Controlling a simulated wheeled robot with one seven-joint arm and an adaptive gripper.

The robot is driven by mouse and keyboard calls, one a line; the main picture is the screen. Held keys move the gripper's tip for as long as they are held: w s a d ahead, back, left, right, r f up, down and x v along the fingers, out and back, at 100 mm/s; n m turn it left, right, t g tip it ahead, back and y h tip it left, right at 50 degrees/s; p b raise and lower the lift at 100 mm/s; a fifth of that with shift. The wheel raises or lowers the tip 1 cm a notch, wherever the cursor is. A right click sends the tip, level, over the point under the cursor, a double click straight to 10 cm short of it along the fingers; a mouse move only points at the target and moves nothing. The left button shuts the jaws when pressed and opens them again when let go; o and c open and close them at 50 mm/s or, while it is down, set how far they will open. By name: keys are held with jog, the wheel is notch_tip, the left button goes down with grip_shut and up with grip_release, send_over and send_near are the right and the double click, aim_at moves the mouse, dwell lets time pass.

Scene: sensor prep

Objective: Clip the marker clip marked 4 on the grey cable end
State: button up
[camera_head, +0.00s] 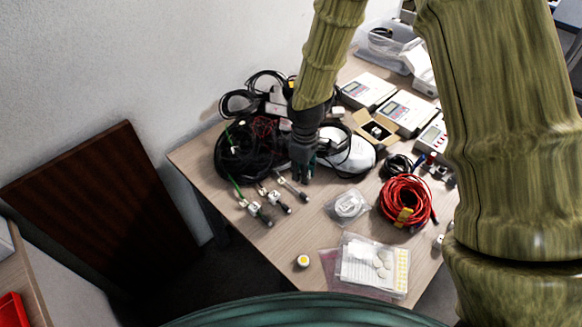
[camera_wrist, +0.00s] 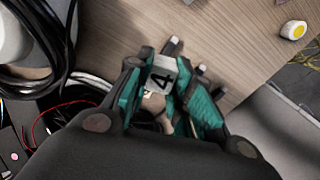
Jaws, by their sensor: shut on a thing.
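My gripper (camera_head: 302,178) is low over the left part of the table, at the cable ends. In the wrist view its teal-padded fingers (camera_wrist: 160,100) are shut on the white marker clip (camera_wrist: 162,75), whose black 4 faces the camera. A dark cable end with a light tip (camera_wrist: 173,45) shows just beyond the clip. It appears to be the grey cable end (camera_head: 293,188), the rightmost of the row in the head view. I cannot tell whether the clip touches or grips that cable. Two other cable ends (camera_head: 264,216) (camera_head: 284,208) lie to its left, with white tags near them.
Black coiled cables (camera_head: 235,160) lie behind to the left, and a white rounded device (camera_head: 348,160) stands behind my gripper. A red cable coil (camera_head: 407,203), a clear bag (camera_head: 347,206) and a yellow-centred round tub (camera_head: 303,261) lie to the right and front. Bare wood separates them.

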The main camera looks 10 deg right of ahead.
aim_at(292, 188)
jog(key=n, duration=0.2)
jog(key=a+n+p, duration=0.1)
jog(key=n, duration=0.3)
jog(key=shift+w+a+f+n, duration=0.2)
jog(key=shift+w+n, duration=0.1)
jog(key=shift+w, duration=0.05)
jog(key=n, duration=0.3)
jog(key=a+n+p, duration=0.1)
jog(key=shift+w+f+n, duration=0.15)
jog(key=shift+w+n, duration=0.15)
jog(key=shift+w, duration=0.05)
jog(key=shift+w+a+f+n+b, duration=0.15)
jog(key=shift+f+n+b, duration=0.75)
jog(key=shift+f, duration=0.4)
jog(key=shift+w+a+f+n+b, duration=0.15)
jog(key=shift+f+n+b, duration=0.7)
jog(key=shift+f, duration=0.45)
jog(key=shift+p, duration=0.65)
jog(key=shift+f, duration=0.65)
jog(key=o, duration=0.9)
jog(key=shift+c, duration=0.2)
jog(key=shift+r, duration=0.1)
jog(key=shift+r+p, duration=2.2)
jog(key=shift+r, duration=0.75)
